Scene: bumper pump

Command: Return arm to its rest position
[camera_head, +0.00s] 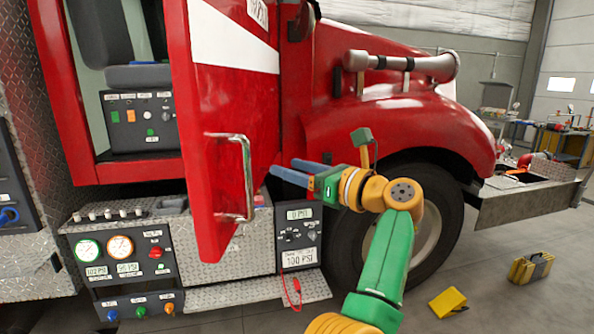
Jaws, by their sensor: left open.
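My left arm (385,265), green and yellow, rises from the bottom of the head view. Its gripper (283,166) has two blue fingers pointing left, apart from each other with nothing seen between them. The fingers are in front of the red truck body, just right of the open red door (215,120) and its metal grab handle (248,180). I cannot tell whether the fingertips touch the door edge. My right gripper is not in view.
A pump panel (125,265) with gauges is at lower left, and a smaller panel (299,237) reading 100 PSI sits below the gripper. The front wheel (425,225) is behind the arm. A yellow block (447,303) and a yellow case (530,268) lie on the otherwise open floor at right.

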